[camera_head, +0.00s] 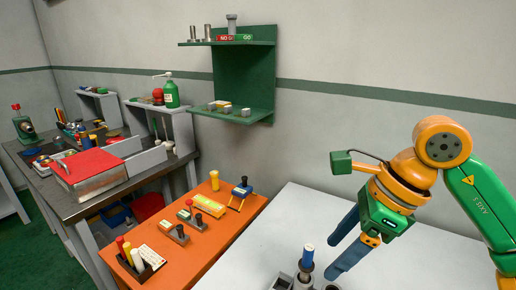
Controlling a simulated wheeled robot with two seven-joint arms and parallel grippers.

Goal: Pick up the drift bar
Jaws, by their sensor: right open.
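My right gripper (332,257) comes in from the right over the white table (290,215). Its two blue fingers are apart, with nothing seen between them. My left gripper is out of view.
An orange table (225,232) to the left holds several small tools and a dark holder with coloured handles (139,262). A green wall shelf (243,75) bears metal pieces. A cluttered workbench (60,200) stands far left. The white table's back part is clear.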

